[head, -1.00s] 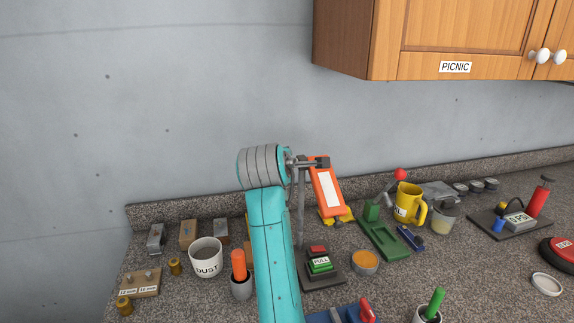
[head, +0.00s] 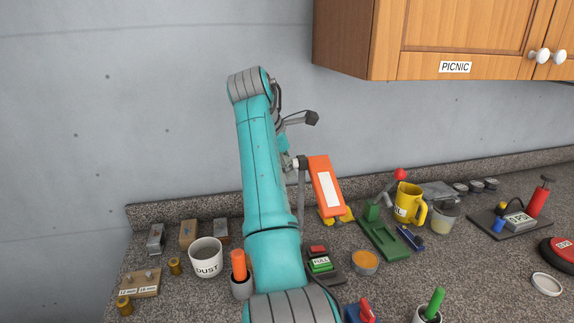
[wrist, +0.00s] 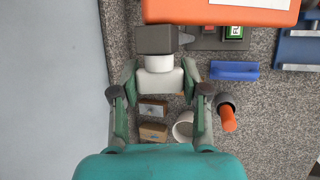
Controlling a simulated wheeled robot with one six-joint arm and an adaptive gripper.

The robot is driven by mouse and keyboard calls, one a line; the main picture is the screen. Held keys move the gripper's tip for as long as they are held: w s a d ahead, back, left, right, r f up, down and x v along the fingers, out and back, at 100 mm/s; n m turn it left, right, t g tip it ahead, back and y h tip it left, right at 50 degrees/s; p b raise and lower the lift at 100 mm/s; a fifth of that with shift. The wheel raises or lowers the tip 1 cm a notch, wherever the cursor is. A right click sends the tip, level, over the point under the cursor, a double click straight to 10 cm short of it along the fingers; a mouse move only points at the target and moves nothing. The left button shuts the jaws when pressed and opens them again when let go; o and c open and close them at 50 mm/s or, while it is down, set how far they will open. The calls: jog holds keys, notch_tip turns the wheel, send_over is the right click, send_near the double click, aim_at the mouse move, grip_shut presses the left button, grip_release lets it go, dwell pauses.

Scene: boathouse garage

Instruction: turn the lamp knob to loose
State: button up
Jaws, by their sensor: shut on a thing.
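The lamp has an orange head (head: 326,187) with a pale panel, tilted on a thin grey post (head: 301,214) above the counter. Its pale knob (wrist: 158,82) sits in front of a dark block (wrist: 157,39) in the wrist view. My gripper (wrist: 159,76) has one finger on each side of the knob and is shut on it. In the head view my arm hides most of the gripper, left of the lamp head. Any marking on the knob is not readable.
On the counter stand a white DUST cup (head: 206,259), an orange-handled tool in a grey cup (head: 239,268), a red-and-green button box (head: 319,263) and a yellow mug (head: 408,204). A wooden cabinet (head: 440,40) hangs at upper right. The wall (head: 120,100) lies behind.

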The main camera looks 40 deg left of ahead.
jog(key=shift+f+g+h, duration=0.15)
jog(key=shift+g+h, duration=0.55)
jog(key=shift+h, duration=0.1)
dwell(0.4)
jog(key=o, duration=1.2)
jog(key=shift+c, duration=0.2)
jog(key=v, duration=0.7)
jog(key=shift+r, duration=0.3)
jog(key=shift+s, duration=0.1)
jog(key=shift+c, duration=0.3)
